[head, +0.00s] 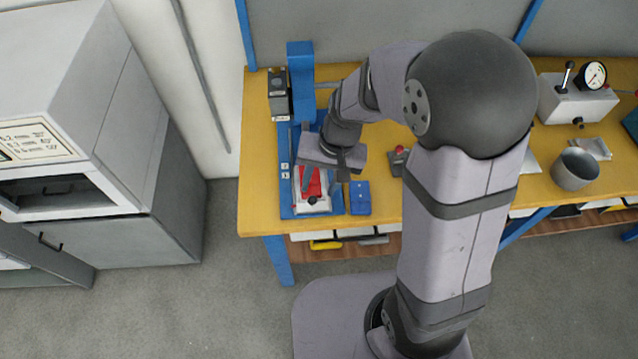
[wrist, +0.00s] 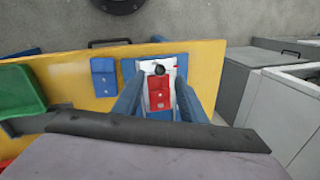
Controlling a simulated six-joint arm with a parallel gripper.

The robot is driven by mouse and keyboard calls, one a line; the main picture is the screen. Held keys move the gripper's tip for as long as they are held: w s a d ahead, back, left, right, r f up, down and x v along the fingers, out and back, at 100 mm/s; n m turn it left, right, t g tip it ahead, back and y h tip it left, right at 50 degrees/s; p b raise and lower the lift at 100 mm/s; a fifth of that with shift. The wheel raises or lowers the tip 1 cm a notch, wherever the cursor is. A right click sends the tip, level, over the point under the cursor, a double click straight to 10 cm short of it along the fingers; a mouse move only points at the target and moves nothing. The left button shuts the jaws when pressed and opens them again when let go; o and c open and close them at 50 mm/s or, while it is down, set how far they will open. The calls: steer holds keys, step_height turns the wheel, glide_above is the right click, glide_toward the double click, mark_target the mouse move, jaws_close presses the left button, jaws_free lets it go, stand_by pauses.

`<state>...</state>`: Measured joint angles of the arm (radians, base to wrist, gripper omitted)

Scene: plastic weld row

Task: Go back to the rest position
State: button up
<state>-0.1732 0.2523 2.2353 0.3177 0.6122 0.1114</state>
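My gripper (head: 326,182) hangs over the left part of the yellow workbench (head: 258,190), above a blue base plate (head: 287,205). Its two fingers are spread apart with nothing between them; they also show in the wrist view (wrist: 160,88). Below and beyond the fingertips, a red piece (wrist: 160,100) lies in a white holder with a dark round knob. The red piece (head: 314,183) is partly hidden by my gripper in the head view. I cannot tell the exact height of the fingers above it.
A blue block (head: 360,199) sits right of the plate. A blue column (head: 301,80) and dark box (head: 278,95) stand behind. A red-topped control (head: 399,158), metal pot (head: 576,169) and gauge box (head: 578,100) are farther right. A grey cabinet (head: 120,235) stands left of the bench.

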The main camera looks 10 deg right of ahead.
stand_by(0.3)
steer(key=s+d+f+n+g+h, duration=0.1)
steer(key=s+d+n+g+h, duration=0.15)
steer(key=s+d, duration=0.45)
steer(key=s+d+r+t, duration=0.2)
steer(key=s+d+r, duration=0.1)
steer(key=r, duration=0.1)
steer(key=shift+s+d, duration=0.15)
